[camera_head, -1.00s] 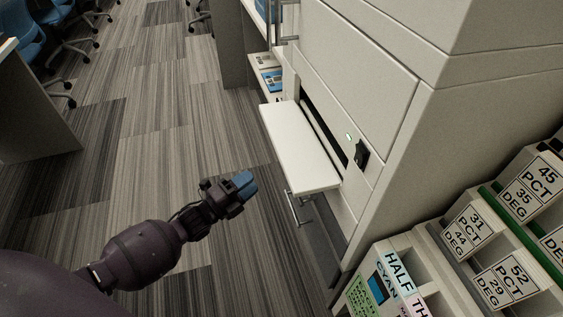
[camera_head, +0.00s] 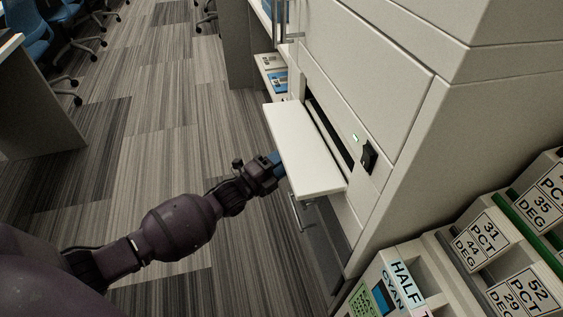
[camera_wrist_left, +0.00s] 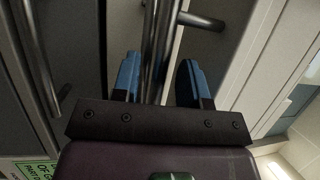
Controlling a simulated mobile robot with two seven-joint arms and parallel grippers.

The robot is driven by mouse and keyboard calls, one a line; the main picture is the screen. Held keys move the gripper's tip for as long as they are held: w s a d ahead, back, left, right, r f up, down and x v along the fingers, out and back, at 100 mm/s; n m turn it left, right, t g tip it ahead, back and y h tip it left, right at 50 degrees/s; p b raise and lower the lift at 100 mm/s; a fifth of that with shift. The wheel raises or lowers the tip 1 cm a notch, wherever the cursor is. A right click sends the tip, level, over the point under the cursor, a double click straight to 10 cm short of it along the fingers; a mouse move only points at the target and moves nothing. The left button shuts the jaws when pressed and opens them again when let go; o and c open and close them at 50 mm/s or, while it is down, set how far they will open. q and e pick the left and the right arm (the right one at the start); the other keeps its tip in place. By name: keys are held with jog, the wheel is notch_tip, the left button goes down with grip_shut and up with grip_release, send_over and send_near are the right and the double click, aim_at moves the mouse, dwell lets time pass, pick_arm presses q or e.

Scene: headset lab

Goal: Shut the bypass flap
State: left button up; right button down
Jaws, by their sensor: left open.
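The bypass flap (camera_head: 307,150) is a white panel that stands folded out from the front of the pale printer (camera_head: 372,70), with a dark slot (camera_head: 328,130) behind it. My left gripper (camera_head: 275,160) is at the flap's outer left edge, and its fingertips are partly hidden by the flap. In the left wrist view the two blue fingers of my left gripper (camera_wrist_left: 159,80) are apart. A metal bar handle (camera_wrist_left: 157,45) shows between and beyond them. I cannot tell whether the fingers touch anything. My right gripper is not in view.
A black switch (camera_head: 369,157) and a small green light sit right of the slot. A drawer handle (camera_head: 297,212) sticks out below the flap. A shelf of labelled boxes (camera_head: 487,240) stands at the lower right.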

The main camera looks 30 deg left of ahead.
pick_arm(q)
jog(key=c, duration=0.6)
grip_shut()
